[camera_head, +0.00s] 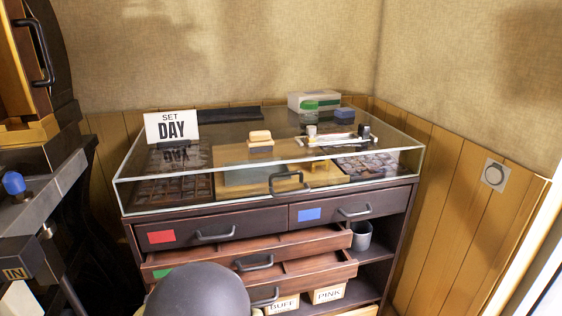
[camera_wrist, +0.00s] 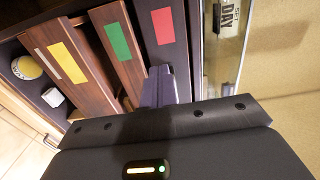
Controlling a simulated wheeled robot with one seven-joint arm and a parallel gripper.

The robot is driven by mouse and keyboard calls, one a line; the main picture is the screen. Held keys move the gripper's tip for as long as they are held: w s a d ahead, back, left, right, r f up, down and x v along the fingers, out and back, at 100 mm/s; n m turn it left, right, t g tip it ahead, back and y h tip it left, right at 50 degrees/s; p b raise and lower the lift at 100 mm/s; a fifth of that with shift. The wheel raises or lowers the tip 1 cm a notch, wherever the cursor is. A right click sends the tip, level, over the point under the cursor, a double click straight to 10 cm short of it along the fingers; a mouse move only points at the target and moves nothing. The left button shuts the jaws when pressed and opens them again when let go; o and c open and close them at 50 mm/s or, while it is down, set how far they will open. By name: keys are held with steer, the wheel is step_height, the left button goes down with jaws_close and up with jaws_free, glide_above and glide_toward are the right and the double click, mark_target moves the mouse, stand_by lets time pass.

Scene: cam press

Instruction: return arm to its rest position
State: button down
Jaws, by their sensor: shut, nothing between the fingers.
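My gripper (camera_wrist: 160,88) shows in the wrist view with its fingers together and nothing between them. It is in front of the cabinet's drawer fronts, close to the drawers with the red label (camera_wrist: 163,25) and the green label (camera_wrist: 119,41). I cannot tell whether it touches them. In the head view a dark rounded part of my arm covers the lower middle of the picture, and my fingers are hidden there.
The dark cabinet (camera_head: 376,202) has a glass-topped case (camera_head: 225,178) with a DAY sign (camera_head: 171,128) on it. Two drawers (camera_head: 315,240) (camera_head: 318,269) stand pulled out. A grey cup (camera_head: 361,236) sits on a shelf at right. Dark machinery (camera_head: 40,205) stands at left.

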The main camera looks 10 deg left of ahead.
steer(key=w+d+n+g+h, duration=0.25)
steer(key=w+d+n, duration=0.2)
steer(key=d, duration=0.65)
steer(key=w+d+n+g+h, duration=0.1)
steer(key=w+d+n+g, duration=0.25)
steer(key=w+d, duration=0.45)
steer(key=s+d+f+n+g+h, duration=0.1)
steer(key=s+d+n+g, duration=0.15)
steer(key=s+d, duration=0.55)
steer(key=s+d+f+n+g+h, duration=0.1)
steer(key=s+d+g, duration=0.2)
steer(key=d, duration=0.8)
steer(key=s+d+f+n+g+h, duration=0.1)
steer(key=s+d+n+g+h, duration=0.1)
steer(key=s+d, duration=0.6)
step_height(320, 180, up, 34)
steer(key=w+d+p, duration=0.2)
steer(key=p, duration=3.1)
steer(key=shift+p, duration=0.3)
steer(key=shift+d+f+y, duration=0.1)
steer(key=shift+f+y, duration=0.1)
steer(key=shift+y, duration=0.05)
